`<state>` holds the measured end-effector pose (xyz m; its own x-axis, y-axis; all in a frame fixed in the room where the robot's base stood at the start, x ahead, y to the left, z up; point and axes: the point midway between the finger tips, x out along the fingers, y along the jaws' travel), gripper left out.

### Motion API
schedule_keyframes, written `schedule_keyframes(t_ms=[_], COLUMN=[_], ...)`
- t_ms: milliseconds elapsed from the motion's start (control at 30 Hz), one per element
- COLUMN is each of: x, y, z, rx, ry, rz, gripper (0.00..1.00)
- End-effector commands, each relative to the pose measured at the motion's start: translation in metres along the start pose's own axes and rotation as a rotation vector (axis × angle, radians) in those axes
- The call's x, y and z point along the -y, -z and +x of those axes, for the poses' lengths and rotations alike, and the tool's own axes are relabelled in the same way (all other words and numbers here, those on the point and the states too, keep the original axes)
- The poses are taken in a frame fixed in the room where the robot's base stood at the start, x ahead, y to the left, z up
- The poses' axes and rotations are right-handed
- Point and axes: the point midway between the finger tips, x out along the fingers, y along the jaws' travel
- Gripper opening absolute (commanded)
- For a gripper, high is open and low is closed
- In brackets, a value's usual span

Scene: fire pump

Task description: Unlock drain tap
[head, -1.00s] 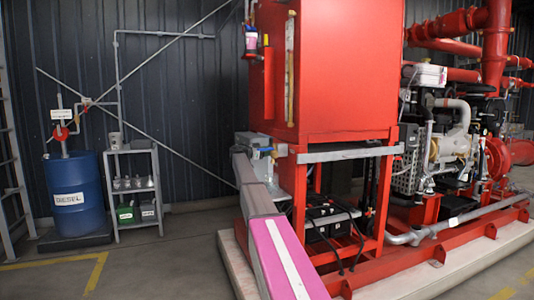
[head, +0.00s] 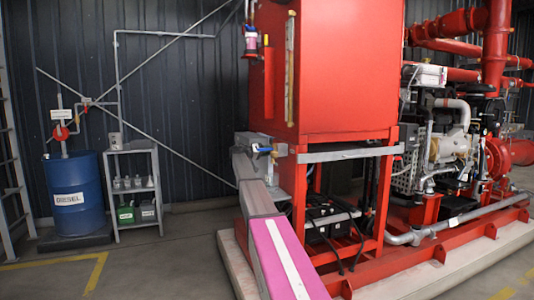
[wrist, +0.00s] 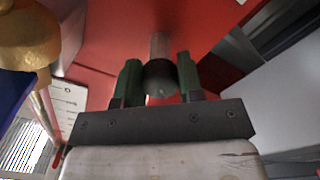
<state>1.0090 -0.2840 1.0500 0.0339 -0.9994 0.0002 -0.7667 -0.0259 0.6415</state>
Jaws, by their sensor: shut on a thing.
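In the wrist view my gripper (wrist: 159,68) has its two green fingers shut on a dark round knob (wrist: 160,79), one finger on each side. A pale grey stem runs from the knob towards the red surface. A brass-coloured part (wrist: 28,40) of the drain tap and a blue handle (wrist: 12,92) show at the left edge of the wrist view, beside my gripper. In the head view the tap's blue handle (head: 264,150) shows at the lower left corner of the red tank, by the end of my arm. My fingers and the knob cannot be made out there.
The red tank (head: 335,65) stands on a red frame close to my arm. A battery (head: 325,222) with cables sits beneath it. The engine (head: 455,150) and red pipes are on the right. A blue diesel drum (head: 76,195) and a grey shelf (head: 135,185) stand left, with open floor before them.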

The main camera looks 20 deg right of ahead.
Motion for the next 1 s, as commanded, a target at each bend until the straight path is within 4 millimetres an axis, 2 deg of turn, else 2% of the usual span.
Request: schedule_keyframes(t_ms=[600, 1000], x=[0.0003, 0.0005], y=[0.0000, -0.0001], z=[-0.0007, -0.0008], rx=[0.000, 0.000], ry=[0.001, 0.001], rz=[-0.558, -0.763], gripper=[0.11, 0.11])
